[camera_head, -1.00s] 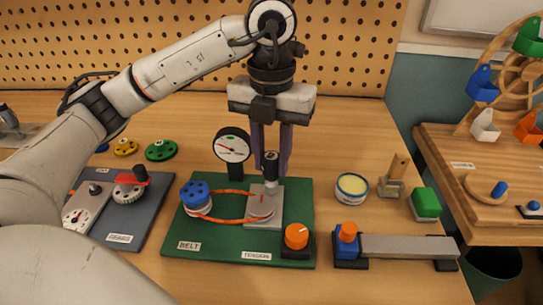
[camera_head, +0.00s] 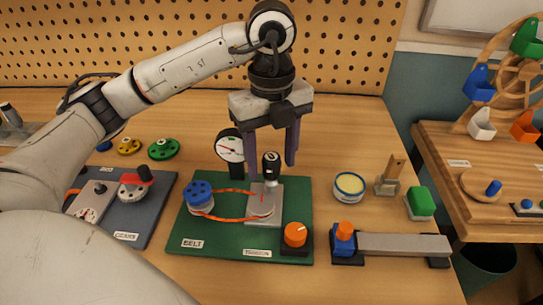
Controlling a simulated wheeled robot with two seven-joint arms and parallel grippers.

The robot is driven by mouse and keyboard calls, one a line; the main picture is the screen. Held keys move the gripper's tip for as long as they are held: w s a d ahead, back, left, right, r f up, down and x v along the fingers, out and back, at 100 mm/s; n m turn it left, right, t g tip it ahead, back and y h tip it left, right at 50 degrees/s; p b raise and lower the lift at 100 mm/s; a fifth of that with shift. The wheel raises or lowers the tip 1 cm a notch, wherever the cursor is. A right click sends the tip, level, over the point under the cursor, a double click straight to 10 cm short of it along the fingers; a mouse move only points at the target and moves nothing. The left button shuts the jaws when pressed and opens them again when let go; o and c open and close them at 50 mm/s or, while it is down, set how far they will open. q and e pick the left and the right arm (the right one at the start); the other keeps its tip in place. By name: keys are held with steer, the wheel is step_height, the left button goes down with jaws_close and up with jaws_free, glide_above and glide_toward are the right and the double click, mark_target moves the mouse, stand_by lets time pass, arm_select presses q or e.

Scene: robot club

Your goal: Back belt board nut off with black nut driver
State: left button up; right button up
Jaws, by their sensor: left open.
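The green belt board (camera_head: 222,245) lies on the table, with a blue pulley (camera_head: 198,193), an orange belt (camera_head: 228,219), a grey plate (camera_head: 268,211), a dial gauge (camera_head: 229,149) and an orange knob (camera_head: 295,235). The black nut driver (camera_head: 271,163) stands upright above the grey plate; its lower end is at the plate, and the nut is hidden or too small to tell. My left gripper (camera_head: 270,163) points down over the board with its fingers apart on either side of the driver's black handle, not visibly touching it. My right gripper is not in view.
The grey gears board (camera_head: 145,222) is at left, with yellow (camera_head: 128,147) and green (camera_head: 163,149) gears behind it. At right are a round tin (camera_head: 349,186), a green block (camera_head: 420,204) and a grey bar (camera_head: 404,245). A pegboard (camera_head: 150,60) closes the back.

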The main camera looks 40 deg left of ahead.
arm_select(q)
steer(key=shift+o, duration=0.3)
steer(key=shift+r, duration=0.1)
steer(key=shift+r+p, duration=2.2)
steer(key=shift+r, duration=0.5)
steer(key=o, duration=0.6)
steer(key=shift+c, duration=0.2)
